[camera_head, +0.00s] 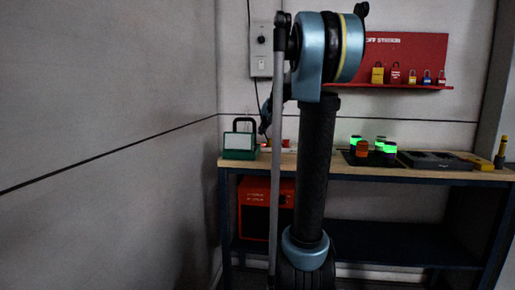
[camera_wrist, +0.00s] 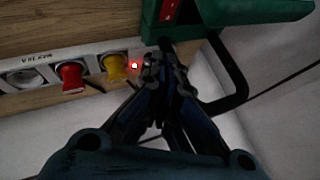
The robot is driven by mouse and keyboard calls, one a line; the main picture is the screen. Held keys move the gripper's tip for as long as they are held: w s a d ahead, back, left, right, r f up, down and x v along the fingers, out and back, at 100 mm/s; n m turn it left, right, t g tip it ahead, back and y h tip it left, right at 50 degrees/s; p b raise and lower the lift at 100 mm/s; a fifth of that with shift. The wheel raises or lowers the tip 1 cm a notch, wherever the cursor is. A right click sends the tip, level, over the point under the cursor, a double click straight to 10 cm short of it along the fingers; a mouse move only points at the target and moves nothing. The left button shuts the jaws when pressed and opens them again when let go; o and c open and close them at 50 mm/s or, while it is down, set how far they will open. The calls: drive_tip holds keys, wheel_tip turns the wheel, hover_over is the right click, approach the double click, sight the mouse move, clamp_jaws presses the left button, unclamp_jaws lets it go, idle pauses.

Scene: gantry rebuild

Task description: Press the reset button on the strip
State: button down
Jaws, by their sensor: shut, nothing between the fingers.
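A pale strip (camera_wrist: 42,72) with small lettering runs along the bench edge in the wrist view. It carries a pale round part at the far left, a red knob (camera_wrist: 70,76) and a yellow knob (camera_wrist: 114,66). A small glowing red spot (camera_wrist: 134,65) with a bright centre sits at its right end; I cannot tell whether it is the reset button or a lamp. My gripper (camera_wrist: 163,68) is shut and empty. Its tips are just right of the glow and hide part of that end; contact cannot be judged. In the head view my arm hides most of the strip.
A green case (camera_head: 239,155) with a black handle stands at the bench's left end, close to my gripper's tips in the wrist view. A black tray with green-lit items (camera_head: 372,158) stands further right on the bench (camera_head: 440,174). A red lock board (camera_head: 425,55) hangs behind.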

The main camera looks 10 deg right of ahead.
drive_tip(key=w+r+t, duration=0.1)
drive_tip(key=w+r, duration=0.1)
drive_tip(key=w, duration=1)
drive_tip(key=shift+w+r, duration=0.15)
drive_tip(key=shift+r, duration=0.2)
drive_tip(key=shift+d, duration=0.1)
drive_tip(key=shift+f, duration=4.4)
drive_tip(key=shift+f, duration=0.1)
drive_tip(key=shift+f, duration=0.3)
